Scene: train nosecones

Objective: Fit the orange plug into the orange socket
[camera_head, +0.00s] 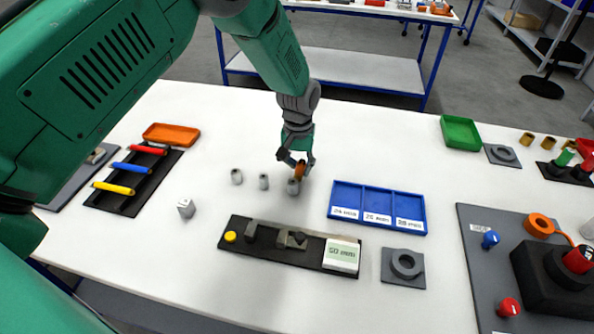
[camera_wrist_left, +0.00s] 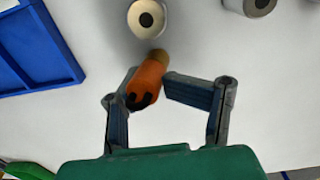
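An orange plug (camera_head: 299,171) with a brass-coloured tip is between the fingertips of my left gripper (camera_head: 296,164). In the left wrist view the plug (camera_wrist_left: 148,82) is pinched between both fingers, with a black part at its near end. It is held tilted, its tip by a grey cylinder (camera_head: 293,187) with a dark hole, also seen in the left wrist view (camera_wrist_left: 146,18). I cannot tell if they touch. An orange ring-shaped part (camera_head: 538,225) lies on the grey board at right; I cannot tell if it is the socket. My right gripper is not in view.
Two more grey cylinders (camera_head: 237,176) stand left of the gripper. A blue three-part tray (camera_head: 378,191) is to its right. A black board with a yellow button (camera_head: 230,236) lies in front. An orange tray (camera_head: 171,134) is at left, a green tray (camera_head: 460,132) at back right.

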